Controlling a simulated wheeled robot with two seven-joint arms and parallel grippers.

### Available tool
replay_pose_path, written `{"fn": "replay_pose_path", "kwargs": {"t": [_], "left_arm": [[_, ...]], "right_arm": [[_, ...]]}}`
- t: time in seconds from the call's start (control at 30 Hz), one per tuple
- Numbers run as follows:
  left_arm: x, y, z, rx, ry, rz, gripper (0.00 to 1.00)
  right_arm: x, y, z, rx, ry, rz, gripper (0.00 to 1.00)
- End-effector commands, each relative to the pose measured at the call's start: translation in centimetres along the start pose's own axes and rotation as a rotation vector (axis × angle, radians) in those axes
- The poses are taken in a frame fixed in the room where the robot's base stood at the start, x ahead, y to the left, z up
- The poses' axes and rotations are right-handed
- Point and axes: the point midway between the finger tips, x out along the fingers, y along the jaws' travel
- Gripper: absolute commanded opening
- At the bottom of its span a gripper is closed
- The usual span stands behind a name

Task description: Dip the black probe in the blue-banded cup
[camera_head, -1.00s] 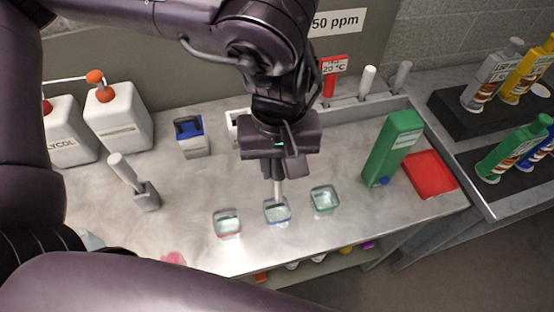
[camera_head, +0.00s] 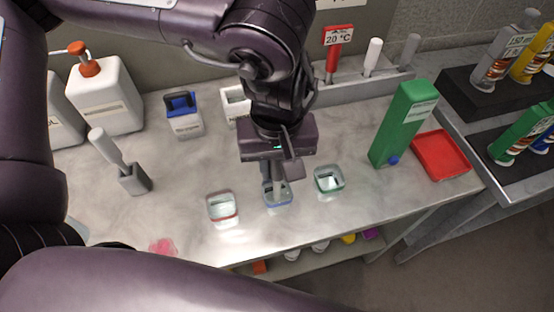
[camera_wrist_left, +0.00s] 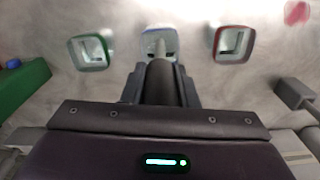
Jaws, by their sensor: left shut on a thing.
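My left gripper (camera_head: 276,178) is directly above the blue-banded cup (camera_head: 278,201) and shut on the black probe (camera_wrist_left: 161,84). The probe points down, its dark body between the fingers in the left wrist view. Its paler lower end overlaps the opening of the cup, whose blue rim (camera_wrist_left: 143,28) shows there. The fingers hide part of the cup in the head view, and I cannot tell how deep the tip is. A red-banded cup (camera_head: 222,217) stands to the left and a green-banded cup (camera_head: 329,188) to the right. My right gripper is out of view.
A rack with red (camera_head: 332,63), white (camera_head: 373,57) and grey (camera_head: 410,50) handles stands at the back. A green container (camera_head: 396,130) and red tray (camera_head: 441,155) are at the right. A grey holder (camera_head: 134,180) with a pale handle stands left. The counter's front edge is close to the cups.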

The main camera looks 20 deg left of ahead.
Motion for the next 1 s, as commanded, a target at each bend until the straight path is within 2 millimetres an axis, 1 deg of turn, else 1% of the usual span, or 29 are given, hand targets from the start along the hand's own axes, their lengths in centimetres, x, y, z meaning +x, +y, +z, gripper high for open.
{"fn": "replay_pose_path", "kwargs": {"t": [0.37, 1.0], "left_arm": [[0.04, 0.0, 0.0, 0.0, 0.0, 0.0, 0.04], [0.98, 0.0, 0.0, 0.0, 0.0, 0.0, 0.04]], "right_arm": [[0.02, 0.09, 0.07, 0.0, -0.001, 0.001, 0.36], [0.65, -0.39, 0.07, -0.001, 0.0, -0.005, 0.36]]}}
